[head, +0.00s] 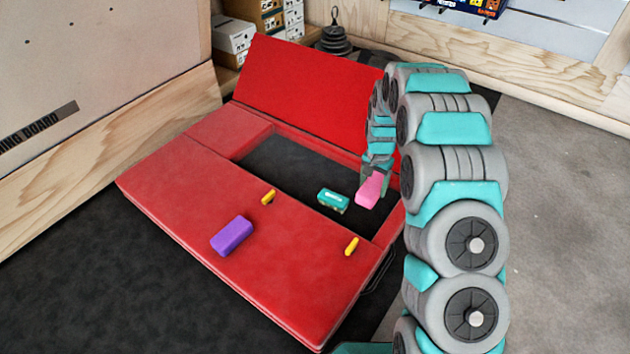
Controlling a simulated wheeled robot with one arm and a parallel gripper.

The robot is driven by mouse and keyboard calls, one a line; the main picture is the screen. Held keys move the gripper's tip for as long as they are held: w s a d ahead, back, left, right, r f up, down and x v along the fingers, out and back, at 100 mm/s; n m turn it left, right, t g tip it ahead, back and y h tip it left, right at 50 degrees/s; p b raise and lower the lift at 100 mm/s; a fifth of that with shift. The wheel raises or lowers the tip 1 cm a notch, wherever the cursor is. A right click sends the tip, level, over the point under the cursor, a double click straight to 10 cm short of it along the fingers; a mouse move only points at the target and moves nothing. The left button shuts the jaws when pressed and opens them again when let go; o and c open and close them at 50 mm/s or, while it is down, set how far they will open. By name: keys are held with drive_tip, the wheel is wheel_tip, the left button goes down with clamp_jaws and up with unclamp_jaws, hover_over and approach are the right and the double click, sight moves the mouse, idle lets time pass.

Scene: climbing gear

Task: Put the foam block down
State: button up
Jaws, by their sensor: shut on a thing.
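A pink block (369,190), which I take to be the foam block, hangs at the end of my arm. My gripper (376,172) is shut on its upper end, pointing down. The block is tilted and sits over the right part of the dark recess (290,166) in the red mat (190,180). I cannot tell how high it is above the surface. My fingertips are small and partly hidden by the block and arm.
A teal block (332,201) sits at the recess's near edge, just left of the pink block. A purple block (231,236) and two yellow pieces (268,197) (351,246) lie on the mat. The raised red flap (310,95) stands behind the recess.

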wheel_tip(320, 180, down, 12)
drive_tip(key=shift+s+r+b, duration=0.15)
drive_tip(key=shift+b, duration=0.55)
drive_tip(key=shift+f, duration=0.25)
drive_tip(key=o, duration=1.3)
drive_tip(key=shift+r, duration=0.15)
